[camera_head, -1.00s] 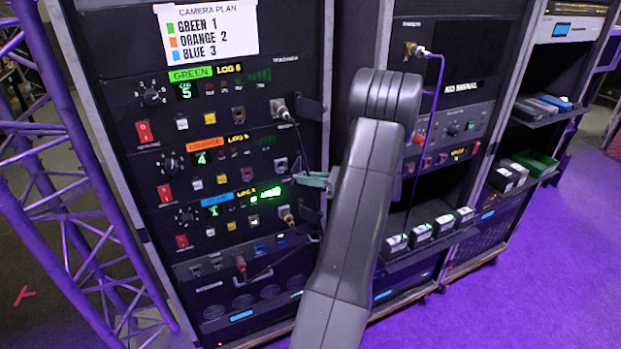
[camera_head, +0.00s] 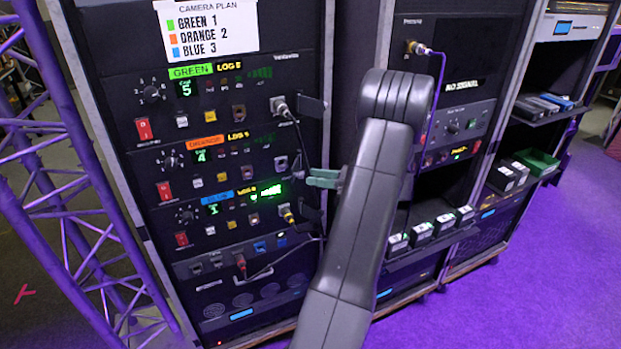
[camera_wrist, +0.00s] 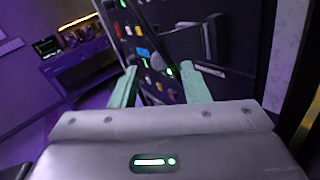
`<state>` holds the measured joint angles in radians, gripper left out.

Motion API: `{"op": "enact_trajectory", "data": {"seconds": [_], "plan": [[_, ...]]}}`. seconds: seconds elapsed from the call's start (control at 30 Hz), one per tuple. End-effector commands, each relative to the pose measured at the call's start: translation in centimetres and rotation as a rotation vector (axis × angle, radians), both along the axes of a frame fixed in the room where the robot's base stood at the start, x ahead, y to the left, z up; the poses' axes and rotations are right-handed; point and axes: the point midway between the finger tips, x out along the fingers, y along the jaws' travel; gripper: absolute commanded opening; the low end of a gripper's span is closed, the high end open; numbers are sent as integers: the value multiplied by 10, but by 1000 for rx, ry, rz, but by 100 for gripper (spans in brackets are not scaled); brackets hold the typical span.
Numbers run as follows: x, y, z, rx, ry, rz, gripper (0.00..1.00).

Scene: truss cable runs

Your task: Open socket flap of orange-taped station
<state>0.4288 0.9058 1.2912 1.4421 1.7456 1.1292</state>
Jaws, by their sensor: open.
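The orange-taped station (camera_head: 205,155) is the middle unit in the left rack, with an orange label (camera_head: 205,143), a display reading 4 and a red switch. Its round socket (camera_head: 281,163) is at its right end. I cannot clearly make out its flap beside my gripper. My gripper (camera_head: 323,179), with pale green fingers, is just right of and slightly below that socket, apart from it. In the wrist view my gripper (camera_wrist: 160,85) is open, with a clear gap between the fingers. The dark rack face shows beyond them, tilted.
The green-taped station (camera_head: 190,90) above has a plugged connector (camera_head: 280,106) and a dark flap (camera_head: 312,109) sticking out. Cables hang close to my gripper. A purple truss (camera_head: 70,220) stands left.

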Motion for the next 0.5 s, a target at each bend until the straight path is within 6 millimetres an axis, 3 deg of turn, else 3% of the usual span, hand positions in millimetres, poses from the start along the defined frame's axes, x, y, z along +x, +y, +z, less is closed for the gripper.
{"op": "enact_trajectory", "data": {"seconds": [0.3,0.5], "plan": [[-15,-73,-2,-1,-1,-5,41],[-21,-100,-1,1,0,-2,41]]}}
